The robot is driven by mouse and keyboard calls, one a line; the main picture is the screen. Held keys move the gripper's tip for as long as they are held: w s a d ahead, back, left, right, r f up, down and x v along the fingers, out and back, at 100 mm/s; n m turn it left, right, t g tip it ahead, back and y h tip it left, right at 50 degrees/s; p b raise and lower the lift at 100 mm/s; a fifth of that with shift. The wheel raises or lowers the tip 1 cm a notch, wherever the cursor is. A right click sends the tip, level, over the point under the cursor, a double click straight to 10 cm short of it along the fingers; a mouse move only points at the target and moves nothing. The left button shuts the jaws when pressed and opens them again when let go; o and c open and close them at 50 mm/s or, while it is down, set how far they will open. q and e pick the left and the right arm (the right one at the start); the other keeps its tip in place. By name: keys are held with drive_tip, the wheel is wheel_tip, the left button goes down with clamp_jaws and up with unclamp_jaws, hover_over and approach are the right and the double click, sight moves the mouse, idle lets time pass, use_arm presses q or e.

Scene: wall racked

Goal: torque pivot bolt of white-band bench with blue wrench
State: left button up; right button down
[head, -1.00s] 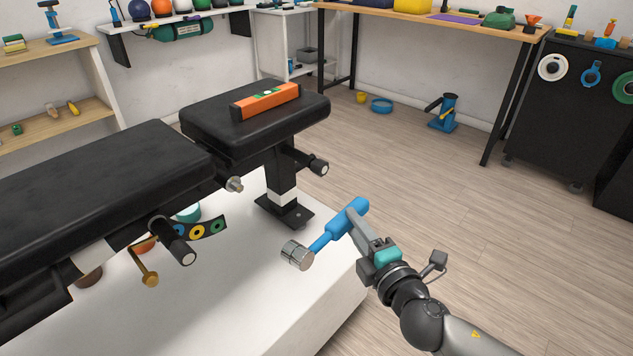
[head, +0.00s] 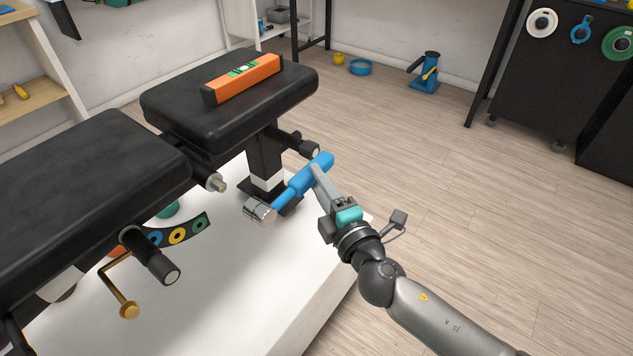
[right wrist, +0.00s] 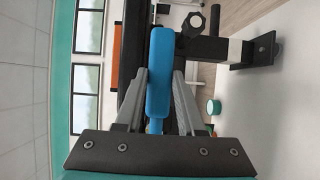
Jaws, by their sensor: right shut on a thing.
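The black bench has a long pad (head: 80,190) and a shorter pad (head: 235,95) on a post with a white band (head: 266,182). A silver pivot bolt (head: 217,184) sticks out from the hinge between the pads. My right gripper (head: 316,172) is shut on the blue wrench (head: 300,184), which has a silver cylindrical head (head: 260,210) pointing left. The head is apart from the bolt, to its lower right in the head view. In the right wrist view the blue handle (right wrist: 160,75) lies between the fingers. My left gripper is out of view.
An orange level (head: 243,78) lies on the short pad. Black-capped knobs (head: 165,268) and a brass crank (head: 122,290) stick out from the bench. The white platform (head: 230,290) is clear in front. A blue jack (head: 427,75) stands on the floor behind.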

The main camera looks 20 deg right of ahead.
drive_tip(key=w+a, duration=0.2)
drive_tip(key=shift+w+r, duration=0.1)
drive_tip(key=shift+w, duration=0.3)
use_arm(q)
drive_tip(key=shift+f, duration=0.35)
use_arm(e)
drive_tip(key=shift+w+a, duration=0.7)
drive_tip(key=shift+w, duration=0.2)
drive_tip(key=shift+w+a, duration=0.1)
drive_tip(key=shift+w, duration=0.1)
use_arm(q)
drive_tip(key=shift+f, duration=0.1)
use_arm(e)
drive_tip(key=shift+w+a, duration=0.75)
drive_tip(key=shift+w, duration=0.25)
drive_tip(key=shift+w+a, duration=0.15)
drive_tip(key=c, duration=1)
unclamp_jaws()
drive_tip(key=shift+c, duration=0.2)
clamp_jaws()
